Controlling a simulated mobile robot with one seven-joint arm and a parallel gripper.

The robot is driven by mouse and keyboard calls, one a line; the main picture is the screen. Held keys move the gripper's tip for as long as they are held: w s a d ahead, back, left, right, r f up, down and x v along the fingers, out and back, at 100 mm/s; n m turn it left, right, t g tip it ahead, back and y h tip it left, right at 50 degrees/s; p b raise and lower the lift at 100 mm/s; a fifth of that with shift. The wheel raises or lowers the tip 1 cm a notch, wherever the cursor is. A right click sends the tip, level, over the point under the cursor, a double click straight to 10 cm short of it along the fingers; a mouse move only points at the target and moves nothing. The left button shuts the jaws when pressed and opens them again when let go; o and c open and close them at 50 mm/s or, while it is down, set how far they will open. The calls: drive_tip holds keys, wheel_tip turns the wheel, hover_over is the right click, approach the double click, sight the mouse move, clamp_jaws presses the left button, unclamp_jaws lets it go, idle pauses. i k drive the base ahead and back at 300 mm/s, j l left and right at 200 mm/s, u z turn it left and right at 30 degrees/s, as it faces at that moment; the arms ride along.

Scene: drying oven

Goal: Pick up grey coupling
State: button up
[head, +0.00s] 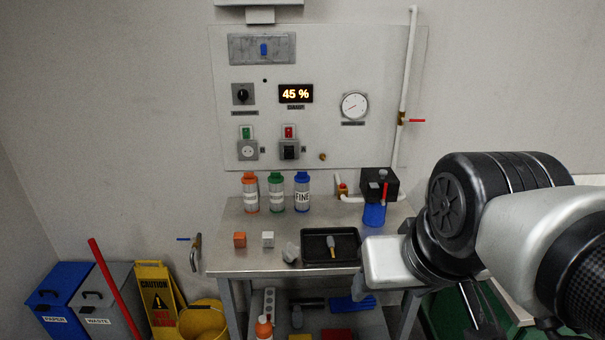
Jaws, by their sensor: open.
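A small grey piece (290,252), which looks like the grey coupling, lies on the metal table (225,262) near its front edge, just left of a black tray (331,232). My gripper (388,268) is at the end of my arm, with its silver body over the right front of the table, right of the tray and apart from the grey piece. It is open, and I see nothing held in it. Its fingers are hard to make out from this angle.
An orange cube (239,240) and a white cube (268,239) stand left of the grey piece. Orange, green and blue capped bottles (276,193) stand behind. The tray holds a small grey-and-yellow tool (332,246). A black-and-blue device (375,200) stands at the back right.

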sight(330, 240)
drive_tip(key=i+j+z, duration=0.2)
drive_tip(key=i, duration=0.35)
drive_tip(key=i+z, duration=0.2)
drive_tip(key=i, duration=0.35)
